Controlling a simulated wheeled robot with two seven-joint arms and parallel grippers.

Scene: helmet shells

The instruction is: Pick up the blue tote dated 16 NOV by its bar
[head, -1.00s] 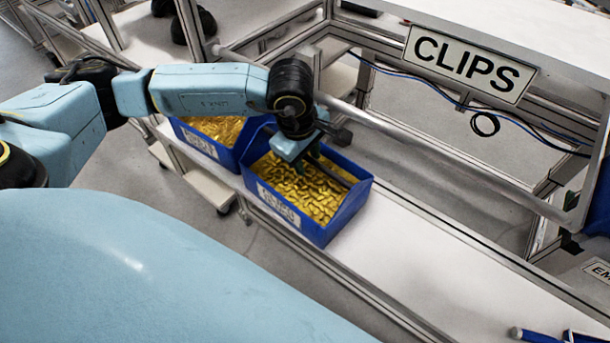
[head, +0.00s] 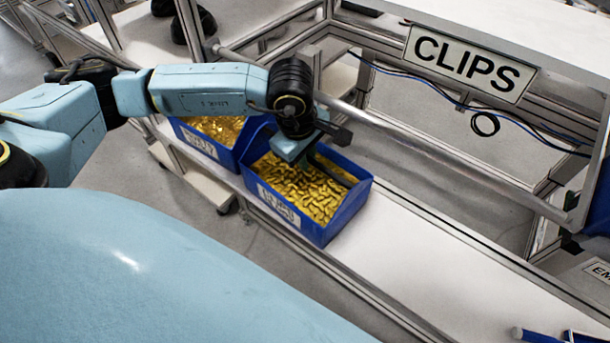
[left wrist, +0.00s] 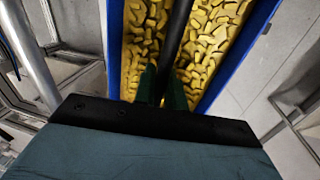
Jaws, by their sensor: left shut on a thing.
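A blue tote (head: 313,235) full of yellow clips stands on the white shelf, with a white label on its front that is too blurred to read for its date. A dark bar (head: 338,173) runs across its open top. My left gripper (head: 310,157) is over this tote, pointing down, shut on the bar. In the left wrist view the bar (left wrist: 181,30) runs to the green fingers (left wrist: 162,92), with the clips below. The fingers partly hide the bar. The tote appears to rest on the shelf. My right gripper is not in view.
A second blue tote (head: 226,158) of yellow clips stands close on the left, its label also blurred. A metal rail (head: 440,170) runs behind the totes, under the CLIPS sign (head: 470,63).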

